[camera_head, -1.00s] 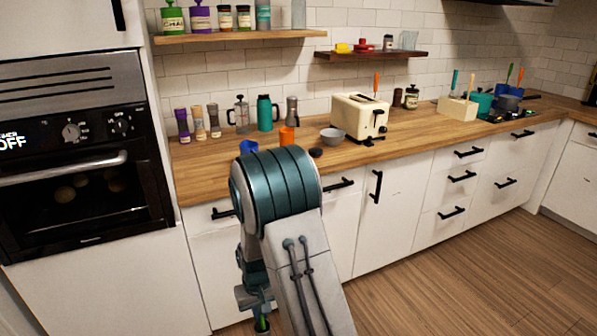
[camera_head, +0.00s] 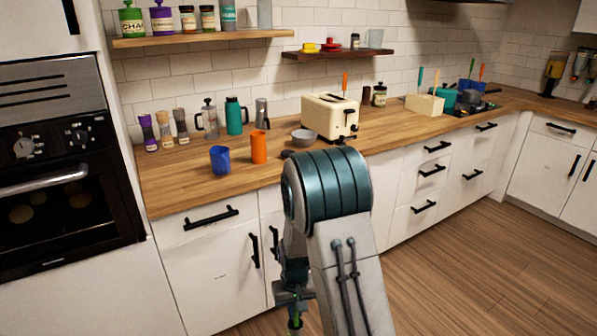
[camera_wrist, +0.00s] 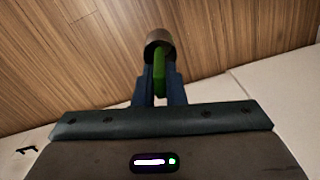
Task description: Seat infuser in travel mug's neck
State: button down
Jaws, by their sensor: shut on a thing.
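My gripper (camera_wrist: 160,92) is shut on a green piece (camera_wrist: 160,72) with a round grey-brown end (camera_wrist: 158,44), which looks like the infuser. It is held over the floor, in front of the cabinets and below counter height. In the head view my gripper (camera_head: 292,300) is low, mostly behind my arm, and a bit of green (camera_head: 295,323) shows under it. A teal vessel with a dark handle (camera_head: 235,116), which may be the travel mug, stands upright at the back of the counter, well apart from my gripper. Its neck opening cannot be made out.
On the wooden counter (camera_head: 180,190) stand a blue cup (camera_head: 220,160), an orange cup (camera_head: 259,147), a grey bowl (camera_head: 303,138), a French press (camera_head: 208,118) and a cream toaster (camera_head: 329,117). An oven (camera_head: 55,160) is at left. The counter front by the cups is clear.

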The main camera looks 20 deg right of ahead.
aim_at(257, 138)
jog(key=z, duration=0.4)
jog(key=i, duration=1.15)
jog(key=u, duration=0.55)
